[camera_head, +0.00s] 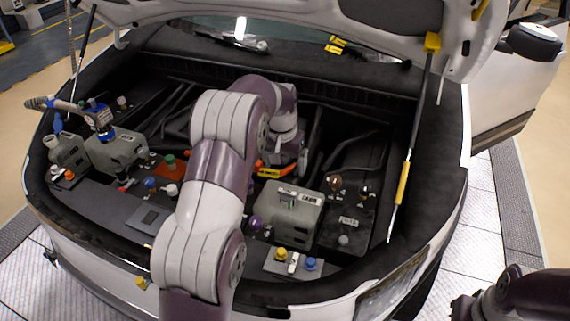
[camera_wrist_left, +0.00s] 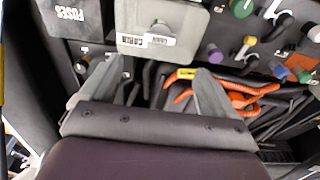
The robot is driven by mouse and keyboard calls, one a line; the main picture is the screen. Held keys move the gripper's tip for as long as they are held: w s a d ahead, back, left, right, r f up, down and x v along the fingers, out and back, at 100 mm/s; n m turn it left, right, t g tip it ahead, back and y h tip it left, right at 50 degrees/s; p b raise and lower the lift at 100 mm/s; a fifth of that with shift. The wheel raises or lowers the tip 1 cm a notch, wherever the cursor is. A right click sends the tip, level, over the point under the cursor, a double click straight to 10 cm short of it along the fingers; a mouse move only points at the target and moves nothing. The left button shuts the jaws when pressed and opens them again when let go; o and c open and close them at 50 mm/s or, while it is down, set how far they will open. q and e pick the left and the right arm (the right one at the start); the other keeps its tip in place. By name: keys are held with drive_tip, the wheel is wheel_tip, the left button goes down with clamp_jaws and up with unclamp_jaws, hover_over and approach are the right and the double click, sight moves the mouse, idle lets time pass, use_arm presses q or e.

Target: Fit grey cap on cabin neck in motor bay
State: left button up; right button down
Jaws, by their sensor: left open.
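The cabin tank (camera_head: 276,215) is a grey-green box at the front right of the motor bay. It shows at the top of the left wrist view (camera_wrist_left: 133,43), with its CABIN label. A small round grey-green piece (camera_wrist_left: 160,26) stands beside the label; I cannot tell whether it is a bare neck or a cap. A small grey cap-like knob (camera_head: 344,240) is right of the tank, by the FUSES box. My left gripper (camera_head: 288,162) is behind the tank, its fingers largely hidden. In the wrist view it (camera_wrist_left: 161,72) is open and empty.
Colored caps, such as yellow (camera_head: 281,254) and blue (camera_head: 311,264), sit on the front panel. Orange cables (camera_wrist_left: 235,92) run near the left gripper. A hood strut (camera_head: 405,170) crosses the right side. A blue nozzle (camera_head: 98,115) stands at the left. Part of my right arm shows lower right.

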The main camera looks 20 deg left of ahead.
use_arm(q)
drive_tip(key=r+p, duration=0.1)
drive_tip(key=p, duration=0.4)
drive_tip(key=g+b, duration=0.2)
hover_over(286, 193)
wheel_tip(286, 193, down, 6)
drive_tip(key=shift+r, duration=0.2)
wheel_tip(286, 193, down, 8)
drive_tip(key=p, duration=0.3)
drive_tip(key=shift+r, duration=0.1)
drive_tip(key=shift+f, duration=0.55)
drive_tip(key=c, duration=1)
drive_tip(key=shift+o, duration=0.7)
drive_tip(key=shift+c, duration=0.3)
